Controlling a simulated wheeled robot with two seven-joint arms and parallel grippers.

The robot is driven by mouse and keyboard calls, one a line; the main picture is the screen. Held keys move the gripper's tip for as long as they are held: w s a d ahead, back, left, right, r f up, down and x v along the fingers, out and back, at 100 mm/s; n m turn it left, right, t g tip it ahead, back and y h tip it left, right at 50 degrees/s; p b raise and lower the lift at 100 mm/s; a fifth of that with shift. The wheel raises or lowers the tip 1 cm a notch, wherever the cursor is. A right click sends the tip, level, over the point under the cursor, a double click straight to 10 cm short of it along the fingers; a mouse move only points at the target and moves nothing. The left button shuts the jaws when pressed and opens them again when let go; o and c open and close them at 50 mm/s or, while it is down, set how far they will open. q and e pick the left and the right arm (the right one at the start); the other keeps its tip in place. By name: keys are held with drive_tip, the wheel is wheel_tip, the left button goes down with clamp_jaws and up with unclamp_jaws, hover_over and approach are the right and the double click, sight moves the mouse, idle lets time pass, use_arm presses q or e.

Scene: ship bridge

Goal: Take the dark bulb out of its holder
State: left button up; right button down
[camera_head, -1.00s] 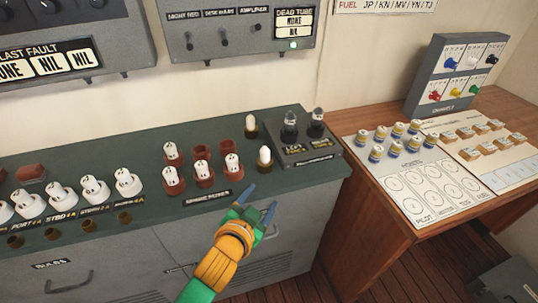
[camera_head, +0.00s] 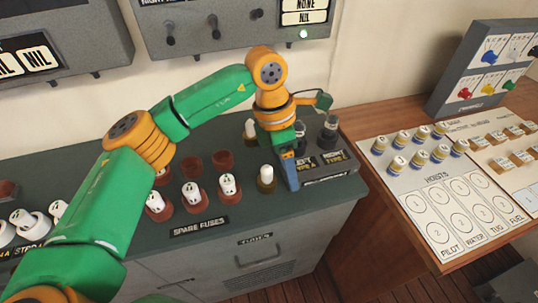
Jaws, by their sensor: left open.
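A dark holder block (camera_head: 338,178) stands at the right end of the green-topped cabinet, with labels reading LEFT TYPE A and RIGHT TYPE C. The right holder with its dark, grey-topped bulb (camera_head: 329,129) stands upright and shows clear of my gripper. The left holder and its bulb are mostly hidden behind my gripper; only a dark bit (camera_head: 300,129) shows. My left gripper (camera_head: 291,166) is open and points down at the left part of the block. One blue finger shows in front; the other is hidden. I cannot tell whether it touches a bulb. My right gripper is not in view.
White bulbs stand in brown sockets at the back (camera_head: 250,131) and front (camera_head: 266,174), left of the block. Spare fuses (camera_head: 193,194) in red holders stand further left. A wooden desk (camera_head: 425,262) with small pegs (camera_head: 408,150) lies right. The wall panel (camera_head: 235,25) stands behind.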

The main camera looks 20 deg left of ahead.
sight(266, 166)
use_arm(q)
drive_tip(key=a+y, duration=0.1)
drive_tip(key=a, duration=0.1)
drive_tip(key=w+a+r, duration=0.1)
drive_tip(key=a, duration=0.1)
drive_tip(key=a+y, duration=0.1)
drive_tip(key=a, duration=0.1)
drive_tip(key=shift+w+r+n+y, duration=0.25)
drive_tip(key=shift+r+n+y, duration=0.05)
drive_tip(key=shift+r+n, duration=0.1)
drive_tip(key=f+p, duration=0.2)
drive_tip(key=d+f+p, duration=0.1)
drive_tip(key=shift+s+d, duration=0.1)
drive_tip(key=shift+s, duration=0.3)
drive_tip(key=f, duration=0.3)
drive_tip(key=shift+w+f+p, duration=0.1)
drive_tip(key=shift+w+p, duration=0.2)
drive_tip(key=shift+w+f, duration=0.1)
drive_tip(key=shift+f, duration=0.15)
drive_tip(key=shift+r, duration=0.1)
drive_tip(key=c, duration=0.6)
clamp_jaws()
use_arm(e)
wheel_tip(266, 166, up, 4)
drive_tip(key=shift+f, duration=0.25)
